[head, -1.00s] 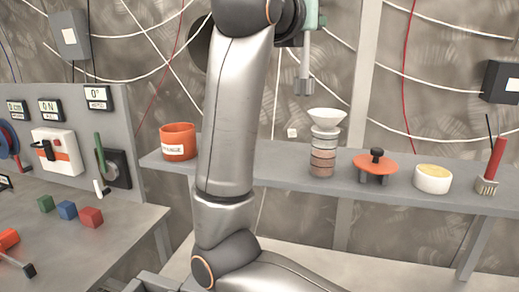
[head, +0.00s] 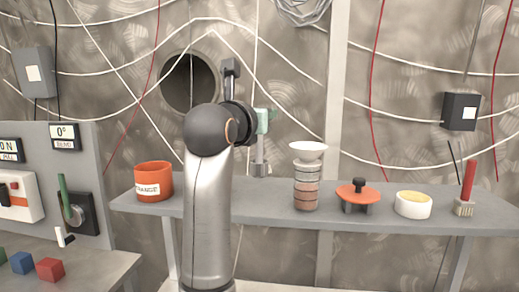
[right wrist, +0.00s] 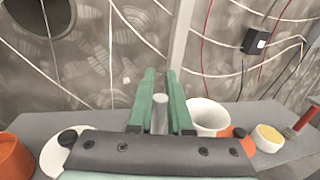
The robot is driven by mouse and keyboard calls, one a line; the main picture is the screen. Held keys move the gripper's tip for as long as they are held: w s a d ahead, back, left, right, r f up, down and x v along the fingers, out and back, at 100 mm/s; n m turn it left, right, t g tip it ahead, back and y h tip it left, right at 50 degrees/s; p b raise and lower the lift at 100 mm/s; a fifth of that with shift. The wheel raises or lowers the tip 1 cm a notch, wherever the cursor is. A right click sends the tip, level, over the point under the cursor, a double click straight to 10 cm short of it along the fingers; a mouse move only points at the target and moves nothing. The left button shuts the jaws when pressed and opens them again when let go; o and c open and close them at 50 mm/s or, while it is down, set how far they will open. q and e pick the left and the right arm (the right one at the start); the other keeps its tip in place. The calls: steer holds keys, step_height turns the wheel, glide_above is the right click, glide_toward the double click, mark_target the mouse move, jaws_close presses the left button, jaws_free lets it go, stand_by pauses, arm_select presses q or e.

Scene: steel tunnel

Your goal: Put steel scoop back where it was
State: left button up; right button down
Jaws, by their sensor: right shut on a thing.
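My right gripper (head: 264,122), with green fingers, is shut on the steel scoop (head: 259,160). The scoop hangs down from the fingers in the head view, near the shelf (head: 265,207), between the orange mug and the stack with the white funnel. I cannot tell whether its lower end touches the shelf. In the right wrist view the gripper (right wrist: 160,95) has the scoop's grey round end (right wrist: 159,115) between its fingers; the rest is hidden. My left gripper is out of view.
The shelf holds an orange mug (head: 154,181), a ringed stack (head: 306,188) under a white funnel (head: 308,150), an orange lid-like thing (head: 358,196), a white bowl (head: 413,205) and a red-handled brush (head: 466,190). A white round thing (right wrist: 57,152) lies left in the right wrist view.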

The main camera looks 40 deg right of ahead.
steer(key=w+d+f, duration=0.2)
steer(key=w+f, duration=0.1)
steer(key=f, duration=0.5)
steer(key=shift+w, duration=0.2)
steer(key=shift+f, duration=0.2)
steer(key=shift+f, duration=0.15)
steer(key=c, duration=0.8)
jaws_free()
steer(key=shift+c, duration=0.2)
